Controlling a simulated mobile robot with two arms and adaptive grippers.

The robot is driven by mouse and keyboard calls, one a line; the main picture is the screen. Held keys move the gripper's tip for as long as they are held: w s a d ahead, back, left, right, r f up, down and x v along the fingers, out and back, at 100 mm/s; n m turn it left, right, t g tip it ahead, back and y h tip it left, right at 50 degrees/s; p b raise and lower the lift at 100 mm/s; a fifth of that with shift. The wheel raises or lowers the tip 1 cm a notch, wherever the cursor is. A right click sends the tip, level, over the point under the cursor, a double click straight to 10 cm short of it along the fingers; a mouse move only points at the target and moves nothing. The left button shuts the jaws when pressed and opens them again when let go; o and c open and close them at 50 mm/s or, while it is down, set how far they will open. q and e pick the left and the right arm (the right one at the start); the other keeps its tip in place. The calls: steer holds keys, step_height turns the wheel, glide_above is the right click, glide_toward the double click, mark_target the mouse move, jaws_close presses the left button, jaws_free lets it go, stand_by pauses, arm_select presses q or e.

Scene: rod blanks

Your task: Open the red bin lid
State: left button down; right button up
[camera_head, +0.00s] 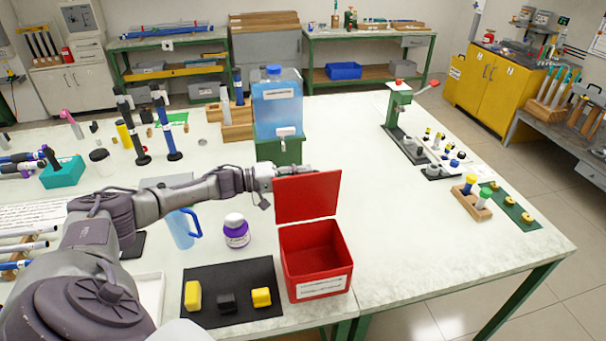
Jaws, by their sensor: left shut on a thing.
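The red bin (316,258) stands near the table's front edge, with a white label on its front. Its red lid (307,196) stands upright at the bin's back side, and the bin's inside shows empty. My left arm reaches in from the left, and my left gripper (292,172) is at the lid's top edge, shut on it. The fingertips are partly hidden behind the lid. My right gripper does not show.
A black mat (232,312) with yellow and black blocks lies left of the bin. A purple-labelled jar (236,232) and a blue jug (183,228) stand near my arm. A water dispenser (278,107) stands behind the lid.

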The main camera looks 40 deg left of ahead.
arm_select(q)
steer(key=shift+w+a+f, duration=0.15)
steer(key=shift+w+a, duration=0.1)
steer(key=shift+a, duration=0.05)
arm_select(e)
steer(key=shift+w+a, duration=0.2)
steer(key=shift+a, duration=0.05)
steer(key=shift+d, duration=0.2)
arm_select(q)
steer(key=c, duration=1.2)
jaws_free()
steer(key=shift+a, duration=0.1)
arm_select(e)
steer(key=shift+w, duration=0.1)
arm_select(q)
steer(key=v, duration=1.2)
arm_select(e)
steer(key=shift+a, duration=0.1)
